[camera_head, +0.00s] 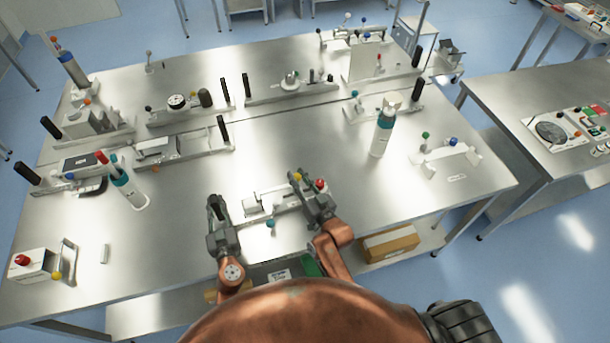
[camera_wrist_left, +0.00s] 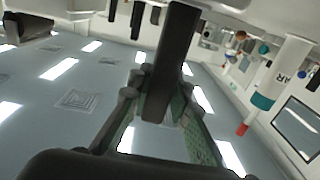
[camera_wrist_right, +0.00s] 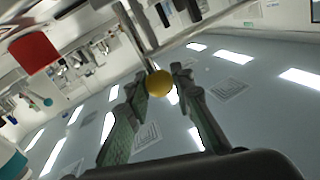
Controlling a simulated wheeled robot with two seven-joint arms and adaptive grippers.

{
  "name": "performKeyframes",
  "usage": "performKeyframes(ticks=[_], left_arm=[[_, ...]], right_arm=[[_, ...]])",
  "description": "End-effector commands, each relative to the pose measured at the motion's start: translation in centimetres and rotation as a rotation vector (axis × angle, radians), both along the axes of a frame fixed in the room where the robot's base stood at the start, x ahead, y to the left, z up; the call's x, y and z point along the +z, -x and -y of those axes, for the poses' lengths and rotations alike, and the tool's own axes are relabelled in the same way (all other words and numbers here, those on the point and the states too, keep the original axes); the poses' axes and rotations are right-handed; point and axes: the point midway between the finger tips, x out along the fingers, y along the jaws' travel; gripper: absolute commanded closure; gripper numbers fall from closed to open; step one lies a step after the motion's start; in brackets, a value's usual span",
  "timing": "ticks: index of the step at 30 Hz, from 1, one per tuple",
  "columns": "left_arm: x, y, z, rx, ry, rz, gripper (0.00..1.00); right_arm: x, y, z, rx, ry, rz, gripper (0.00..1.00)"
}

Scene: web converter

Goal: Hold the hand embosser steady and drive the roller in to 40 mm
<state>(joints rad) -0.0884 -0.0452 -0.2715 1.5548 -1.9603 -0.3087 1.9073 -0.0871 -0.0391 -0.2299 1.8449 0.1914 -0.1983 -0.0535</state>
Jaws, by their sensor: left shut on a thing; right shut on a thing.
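The hand embosser (camera_head: 266,201), a small silver device on a low base, sits near the table's front edge between my two grippers. My left gripper (camera_head: 215,206) is shut on its upright black handle at the left end; the dark handle (camera_wrist_left: 168,65) fills the space between the fingers in the left wrist view. My right gripper (camera_head: 302,180) is shut on a yellow ball knob (camera_head: 297,176) at the embosser's right end. The knob (camera_wrist_right: 159,83) shows between the fingers in the right wrist view. The roller cannot be clearly told apart.
A red knob (camera_head: 320,183) is close beside my right gripper and a teal ball (camera_head: 270,223) is at the embosser's front. A white-and-teal bottle (camera_head: 382,135) stands behind to the right. Several other devices line the table's back.

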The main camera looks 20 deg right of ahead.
Motion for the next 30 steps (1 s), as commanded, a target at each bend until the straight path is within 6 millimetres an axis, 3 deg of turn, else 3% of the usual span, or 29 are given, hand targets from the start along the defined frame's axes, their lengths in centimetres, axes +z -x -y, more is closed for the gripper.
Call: performKeyframes(ticks=[1,9,10,17,26,30], left_arm=[[-1.2,0.3,0.2,-0.007,-0.002,-0.021,1.00],[-1.2,0.3,0.1,-0.007,-0.001,-0.021,1.00],[-1.2,0.3,0.2,-0.007,-0.001,-0.021,1.00],[-1.2,0.3,0.2,-0.007,-0.001,-0.021,1.00],[-1.2,0.3,0.2,-0.007,-0.001,-0.021,1.00],[-1.2,0.3,0.1,-0.006,-0.001,-0.021,1.00]], right_arm=[[-0.1,0.1,-1.0,0.005,-0.007,-0.002,1.00],[0.0,0.0,-1.3,0.006,-0.003,-0.001,1.00],[0.0,0.1,-1.2,0.005,-0.003,-0.002,0.77],[0.0,0.1,-1.1,0.003,-0.002,-0.001,0.61],[-0.1,0.2,-0.9,0.002,-0.001,-0.002,0.61],[-0.2,1.4,-0.6,0.002,0.001,-0.003,0.61]])
